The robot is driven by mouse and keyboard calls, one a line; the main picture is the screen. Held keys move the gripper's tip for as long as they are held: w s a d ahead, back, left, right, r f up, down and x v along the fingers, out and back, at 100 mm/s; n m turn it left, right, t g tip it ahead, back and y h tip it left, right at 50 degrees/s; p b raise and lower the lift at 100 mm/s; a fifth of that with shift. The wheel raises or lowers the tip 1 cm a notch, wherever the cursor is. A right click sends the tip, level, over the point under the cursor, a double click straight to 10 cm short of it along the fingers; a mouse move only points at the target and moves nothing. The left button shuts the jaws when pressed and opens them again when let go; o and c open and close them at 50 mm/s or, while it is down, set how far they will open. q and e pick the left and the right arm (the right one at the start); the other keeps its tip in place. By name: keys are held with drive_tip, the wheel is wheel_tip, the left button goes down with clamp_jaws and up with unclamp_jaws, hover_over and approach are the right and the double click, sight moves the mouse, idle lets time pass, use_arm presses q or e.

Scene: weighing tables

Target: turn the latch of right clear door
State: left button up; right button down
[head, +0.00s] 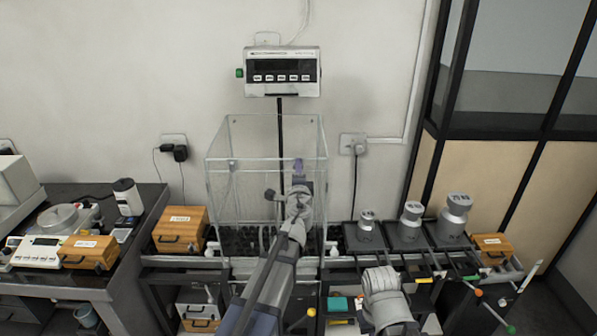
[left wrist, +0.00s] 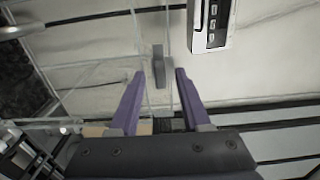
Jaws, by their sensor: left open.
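The clear box with clear doors (head: 222,178) stands in the middle of the head view. My left gripper (head: 298,166) is in front of its right part and hides some of it. In the left wrist view, my left gripper (left wrist: 159,76) is open, with purple fingers. A small grey latch (left wrist: 158,66) shows between and just beyond the fingertips, on a clear panel edge. The fingers look apart from it, with a gap on each side. In the head view I cannot make out the latch behind the gripper. Of my right arm only a grey link shows, low right.
Several metal weights (head: 411,222) stand right of the box. Wooden cases (head: 180,230) stand left. The space above the weights is free.

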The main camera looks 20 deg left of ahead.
use_arm(q)
drive_tip(key=shift+c, duration=0.3)
clamp_jaws()
idle(0.3)
